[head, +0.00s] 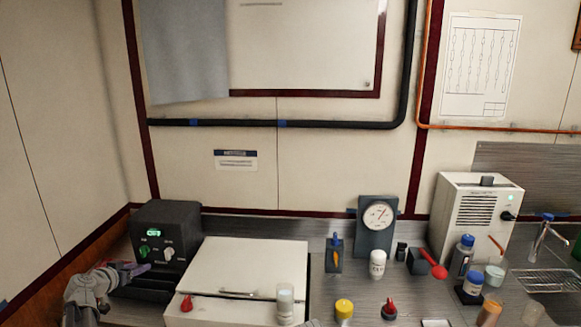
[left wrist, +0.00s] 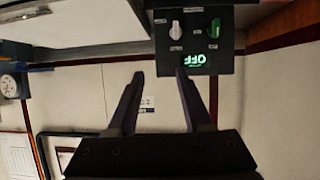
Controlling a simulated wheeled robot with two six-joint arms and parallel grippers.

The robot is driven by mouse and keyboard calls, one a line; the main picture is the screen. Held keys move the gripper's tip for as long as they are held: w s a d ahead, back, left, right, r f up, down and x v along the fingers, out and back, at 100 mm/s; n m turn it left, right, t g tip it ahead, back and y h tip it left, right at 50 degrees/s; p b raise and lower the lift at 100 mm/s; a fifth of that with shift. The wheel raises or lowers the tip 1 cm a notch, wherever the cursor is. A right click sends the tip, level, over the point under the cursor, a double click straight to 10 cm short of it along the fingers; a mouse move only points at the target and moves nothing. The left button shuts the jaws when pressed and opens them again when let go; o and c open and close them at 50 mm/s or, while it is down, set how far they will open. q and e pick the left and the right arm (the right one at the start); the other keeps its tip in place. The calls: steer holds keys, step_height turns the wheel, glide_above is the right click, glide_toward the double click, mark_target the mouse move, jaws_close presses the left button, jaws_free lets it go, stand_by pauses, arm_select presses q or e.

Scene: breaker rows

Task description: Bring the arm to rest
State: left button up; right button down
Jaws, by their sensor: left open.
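My left gripper (head: 138,268) is at the lower left of the head view, in front of the black control box (head: 185,225). In the left wrist view its two fingers (left wrist: 159,76) are spread with nothing between them. That view is upside down and shows the box (left wrist: 228,65) just beyond the fingertips, with a green "OFF" display, a white knob and a green knob. I cannot tell whether a fingertip touches the box.
A white lidded case (head: 245,262) stands right of the box, with a white jar (head: 285,300) at its front. A dial gauge (head: 377,217), a red-handled item (head: 433,265), a grey-white unit (head: 470,215) and several bottles crowd the counter further right.

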arm_select(q)
steer(key=s+d+f+m+g+h+b, duration=0.1)
steer(key=s+d+f+g, duration=0.2)
steer(key=d, duration=0.7)
steer(key=s+d+f+m+g+h+b, duration=0.1)
steer(key=s+d+f+g, duration=0.3)
steer(key=d, duration=0.6)
steer(key=s+d+f+m+h+b, duration=0.15)
steer(key=d+f, duration=0.35)
steer(key=d, duration=0.5)
steer(key=s+d+f+g+y+b, duration=0.1)
steer(key=s+d+f+g+y, duration=0.1)
steer(key=s+d, duration=0.2)
steer(key=s+d+f+g+y+b, duration=0.1)
steer(key=s+d+f+g+y, duration=0.1)
steer(key=s, duration=0.9)
steer(key=s+d+f+g+y+b, duration=0.1)
steer(key=s+d+f+g+y, duration=0.1)
steer(key=s+d, duration=0.3)
steer(key=s+f+n, duration=0.1)
steer(key=s, duration=0.1)
steer(key=shift+s+d+f+y+b, duration=0.35)
steer(key=shift+d, duration=0.05)
